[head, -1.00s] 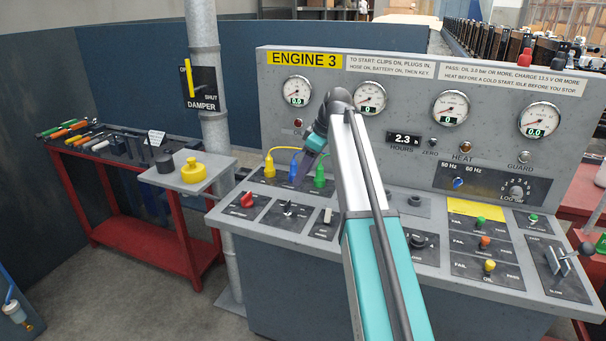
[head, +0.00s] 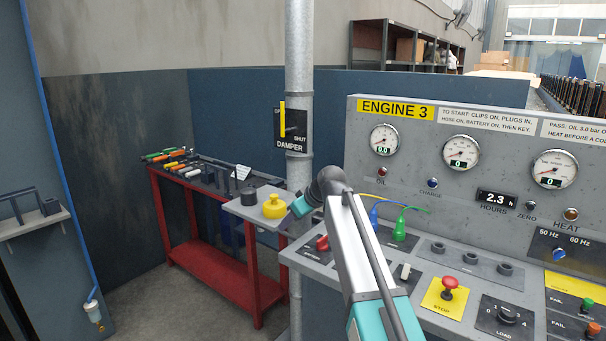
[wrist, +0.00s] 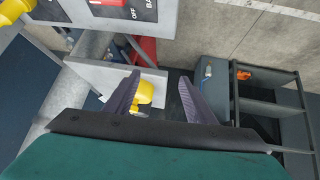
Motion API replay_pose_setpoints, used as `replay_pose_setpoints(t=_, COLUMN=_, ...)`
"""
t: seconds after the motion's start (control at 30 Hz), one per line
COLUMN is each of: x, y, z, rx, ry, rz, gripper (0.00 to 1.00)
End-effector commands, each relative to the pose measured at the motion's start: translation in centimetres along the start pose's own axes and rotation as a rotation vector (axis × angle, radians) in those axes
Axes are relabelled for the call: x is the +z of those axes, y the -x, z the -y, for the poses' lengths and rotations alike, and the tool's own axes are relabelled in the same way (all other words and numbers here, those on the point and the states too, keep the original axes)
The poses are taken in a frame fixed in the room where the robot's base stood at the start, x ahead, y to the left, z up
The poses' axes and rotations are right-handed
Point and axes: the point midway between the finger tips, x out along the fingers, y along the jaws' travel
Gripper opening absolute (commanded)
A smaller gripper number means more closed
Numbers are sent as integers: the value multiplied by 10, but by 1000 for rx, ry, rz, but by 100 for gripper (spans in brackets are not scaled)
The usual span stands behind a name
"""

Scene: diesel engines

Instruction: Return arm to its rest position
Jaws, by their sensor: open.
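My arm reaches over the ENGINE 3 panel (head: 408,165) in the head view, bent at its top joint. My gripper (wrist: 160,98) is open in the wrist view, its two dark fingers apart with nothing held between them. A yellow knobbed piece (wrist: 147,92) shows beyond the fingers, partly covered by the left one. In the head view this yellow piece (head: 273,208) sits on a small grey shelf (head: 250,217), beside a dark round piece. My wrist's teal part shows just right of the yellow piece; the fingertips are hard to make out there.
A red bench (head: 213,267) with several tools stands behind left. A grey pipe (head: 299,75) with a yellow damper lever (head: 282,119) rises behind the shelf. Blue and green plugs (head: 399,228) and a red stop button (head: 449,283) are on the panel. Floor shows at lower left.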

Motion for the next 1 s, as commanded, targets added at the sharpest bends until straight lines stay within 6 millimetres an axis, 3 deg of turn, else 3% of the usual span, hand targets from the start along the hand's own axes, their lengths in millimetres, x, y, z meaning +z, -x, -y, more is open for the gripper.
replay_pose_setpoints(t=0.03, x=-8, y=-9, z=14, rx=1, ry=-4, rz=-22, gripper=50)
replay_pose_setpoints(t=0.2, x=-33, y=-28, z=43, rx=8, ry=-27, rz=-84, gripper=50)
replay_pose_setpoints(t=0.43, x=-24, y=-66, z=74, rx=14, ry=-124, rz=-97, gripper=50)
replay_pose_setpoints(t=0.77, x=45, y=-102, z=72, rx=15, ry=-214, rz=2, gripper=50)
replay_pose_setpoints(t=1.0, x=119, y=-135, z=78, rx=22, ry=-308, rz=105, gripper=50)
